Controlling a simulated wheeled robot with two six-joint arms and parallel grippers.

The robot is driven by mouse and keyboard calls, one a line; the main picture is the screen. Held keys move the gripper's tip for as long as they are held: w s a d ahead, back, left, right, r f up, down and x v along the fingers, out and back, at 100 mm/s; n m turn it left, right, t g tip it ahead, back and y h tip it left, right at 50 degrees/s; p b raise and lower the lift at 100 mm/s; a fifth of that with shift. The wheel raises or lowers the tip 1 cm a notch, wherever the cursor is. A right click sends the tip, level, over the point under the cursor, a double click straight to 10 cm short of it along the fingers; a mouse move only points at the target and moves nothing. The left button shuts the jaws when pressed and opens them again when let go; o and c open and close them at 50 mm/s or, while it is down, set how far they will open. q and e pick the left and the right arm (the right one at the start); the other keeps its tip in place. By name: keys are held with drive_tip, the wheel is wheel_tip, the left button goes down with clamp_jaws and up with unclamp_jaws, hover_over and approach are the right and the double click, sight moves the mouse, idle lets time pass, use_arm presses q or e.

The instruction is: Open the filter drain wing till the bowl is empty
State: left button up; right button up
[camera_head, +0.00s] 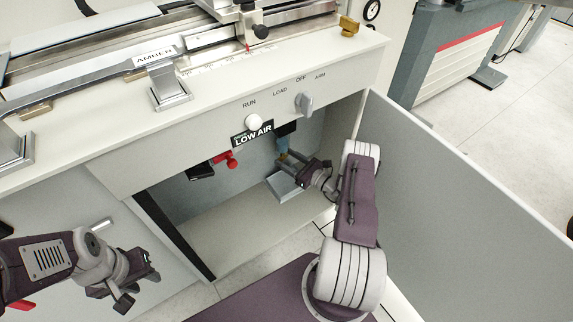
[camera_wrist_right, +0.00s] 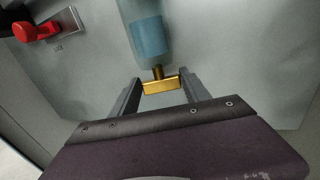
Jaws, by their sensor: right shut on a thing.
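The filter bowl (camera_wrist_right: 150,38) hangs inside the open cabinet, with blue liquid showing in its lower part. It also shows in the head view (camera_head: 285,138), partly hidden under the cabinet's upper panel. The brass drain wing (camera_wrist_right: 161,85) sits at the bowl's bottom. My right gripper (camera_wrist_right: 160,88) reaches in from below, with its two fingers on either side of the wing, shut on it. In the head view the right gripper (camera_head: 289,164) is inside the cabinet just below the bowl. My left gripper (camera_head: 135,290) is at the lower left, away from the cabinet; its fingertips look apart and empty.
A grey tray (camera_head: 284,187) lies on the cabinet floor below the bowl. A red valve handle (camera_head: 230,160) is left of the bowl. The open cabinet door (camera_head: 455,215) stands right of my right arm. A LOW AIR sign (camera_head: 253,134) is on the front panel.

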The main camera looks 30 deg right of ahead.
drive_tip(key=n+y+b, duration=0.1)
drive_tip(key=n+g+y+b, duration=0.1)
drive_tip(key=b, duration=0.1)
drive_tip(key=n+g+y+b, duration=0.1)
drive_tip(key=y+b, duration=0.1)
drive_tip(key=shift+w+d+f, duration=0.2)
drive_tip(key=shift+d+f, duration=0.15)
drive_tip(key=shift+r+n+g+y+b, duration=0.25)
drive_tip(key=shift+n+g+y+b, duration=0.25)
drive_tip(key=shift+b, duration=0.4)
